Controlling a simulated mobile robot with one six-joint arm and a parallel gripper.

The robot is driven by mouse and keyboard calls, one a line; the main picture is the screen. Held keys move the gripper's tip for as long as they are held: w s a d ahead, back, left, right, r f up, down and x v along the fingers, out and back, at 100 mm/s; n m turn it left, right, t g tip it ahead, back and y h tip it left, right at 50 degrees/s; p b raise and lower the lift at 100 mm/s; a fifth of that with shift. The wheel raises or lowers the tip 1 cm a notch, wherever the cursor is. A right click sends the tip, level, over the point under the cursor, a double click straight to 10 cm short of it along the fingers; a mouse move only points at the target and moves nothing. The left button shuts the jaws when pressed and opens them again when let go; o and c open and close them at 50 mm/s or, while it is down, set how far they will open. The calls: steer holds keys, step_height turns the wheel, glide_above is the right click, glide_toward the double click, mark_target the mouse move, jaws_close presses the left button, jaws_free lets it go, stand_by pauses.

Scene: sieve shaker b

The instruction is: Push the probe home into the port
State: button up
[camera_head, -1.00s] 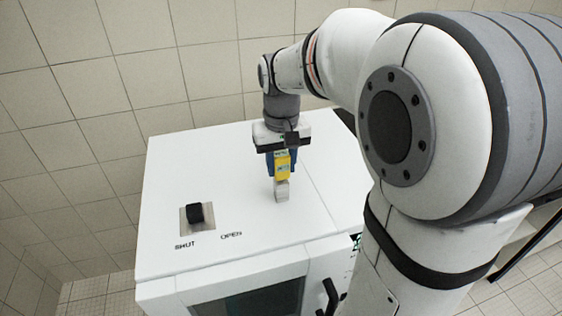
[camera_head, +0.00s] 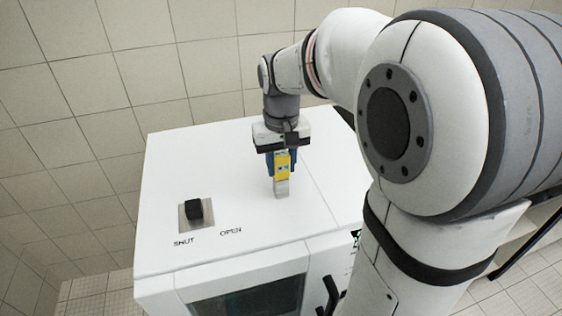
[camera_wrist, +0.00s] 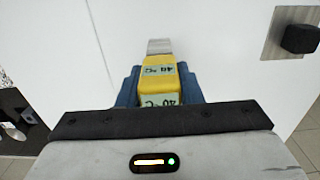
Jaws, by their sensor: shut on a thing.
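The probe is a yellow block (camera_head: 282,165) with a pale label; the wrist view shows "40 °C" on its yellow body (camera_wrist: 159,80). My gripper (camera_head: 273,163) is shut on it, with blue fingers (camera_wrist: 126,88) on both sides, above the white cabinet top. A light grey block (camera_head: 281,188) sits at the probe's lower end, and it also shows in the wrist view (camera_wrist: 159,46). The yellow body seems to meet it. I cannot tell whether the grey block is the port or part of the probe. No port opening is visible.
The white cabinet (camera_head: 170,165) has a black knob (camera_head: 193,209) on a metal plate, left of my gripper, with "SHUT" and "OPEN" beside it. A dark window (camera_head: 250,303) and black handle (camera_head: 329,295) are on its front. The top between knob and gripper is clear.

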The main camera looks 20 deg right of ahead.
steer(key=o, duration=1.1)
steer(key=shift+r+p, duration=2.75)
steer(key=shift+r, duration=0.8)
steer(key=s+f+t, duration=0.1)
steer(key=s, duration=0.3)
steer(key=s+f+t+b, duration=0.1)
steer(key=s+f, duration=0.1)
steer(key=s, duration=0.3)
steer(key=s+f+t+b, duration=0.1)
steer(key=s, duration=0.4)
steer(key=shift+s+a+f, duration=0.15)
steer(key=shift+s+a, duration=0.1)
steer(key=shift+a, duration=0.1)
